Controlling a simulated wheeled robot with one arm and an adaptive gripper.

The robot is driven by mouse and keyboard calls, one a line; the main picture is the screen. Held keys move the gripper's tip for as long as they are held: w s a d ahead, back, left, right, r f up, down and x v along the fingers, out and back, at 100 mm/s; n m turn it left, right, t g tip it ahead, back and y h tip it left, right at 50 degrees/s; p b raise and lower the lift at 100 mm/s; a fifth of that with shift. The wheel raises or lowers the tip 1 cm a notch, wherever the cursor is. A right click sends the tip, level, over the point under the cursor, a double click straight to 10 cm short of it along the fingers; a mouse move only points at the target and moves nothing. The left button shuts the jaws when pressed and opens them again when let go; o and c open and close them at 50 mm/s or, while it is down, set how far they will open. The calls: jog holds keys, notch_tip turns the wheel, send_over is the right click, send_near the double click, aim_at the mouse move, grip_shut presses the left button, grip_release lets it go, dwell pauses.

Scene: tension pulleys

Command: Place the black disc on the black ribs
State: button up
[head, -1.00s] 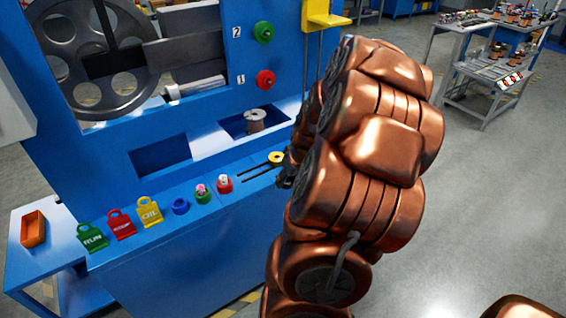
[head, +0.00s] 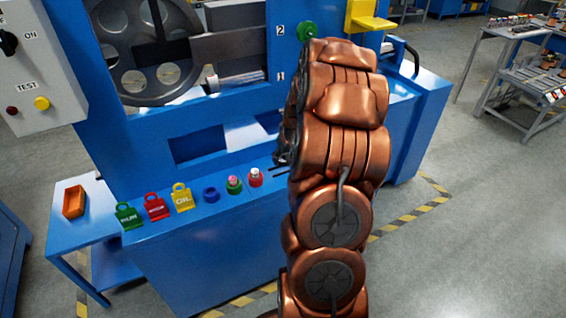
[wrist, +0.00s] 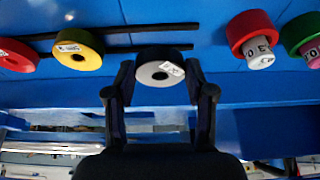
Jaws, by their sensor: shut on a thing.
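My gripper (wrist: 160,95) is shut on the black disc (wrist: 160,68), which has a pale hub with a white label and sits between the two fingers in the wrist view. The black ribs (wrist: 118,48) are two thin parallel dark bars on the blue surface; the disc overlaps one bar in the picture, and I cannot tell if they touch. In the head view the ribs' ends (head: 279,170) show beside my arm, and the disc is hidden. A yellow disc (wrist: 78,50) and a red disc (wrist: 18,55) lie along the ribs.
Red (wrist: 252,37) and green (wrist: 304,38) round pieces stand near the disc. An orange bin (head: 74,202) stands on the side table. A recess (head: 198,146) opens behind the ledge.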

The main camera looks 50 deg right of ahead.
aim_at(285, 160)
jog(key=shift+w+f, duration=0.2)
jog(key=shift+w, duration=0.25)
jog(key=shift+f+p, duration=0.45)
jog(key=shift+f, duration=1.1)
jog(key=shift+f, duration=0.25)
jog(key=o, duration=1.4)
jog(key=shift+r, duration=0.1)
